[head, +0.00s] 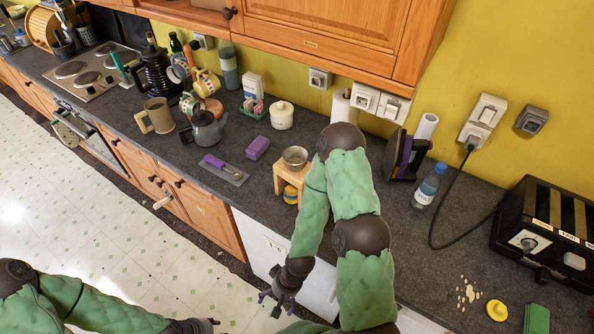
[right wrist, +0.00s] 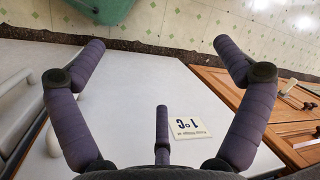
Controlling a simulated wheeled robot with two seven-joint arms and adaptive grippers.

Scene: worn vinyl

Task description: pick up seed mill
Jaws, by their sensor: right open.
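A small wooden stand with a grey metal bowl on top, which looks like the seed mill (head: 284,179), stands near the counter's front edge, left of my right arm. A yellow and dark part shows low in it; my forearm is close beside its right side in the picture. My right gripper (head: 281,297) hangs below the counter edge in front of the white appliance, open and empty. In the right wrist view the fingers of the gripper (right wrist: 160,62) are spread wide with nothing between them. My left gripper (head: 207,325) is low at the bottom edge, partly cut off, far from the counter.
A purple block (head: 257,148), a grey tray (head: 222,170) and a kettle (head: 204,131) lie left of the stand. Cupboards (head: 320,35) overhang the back.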

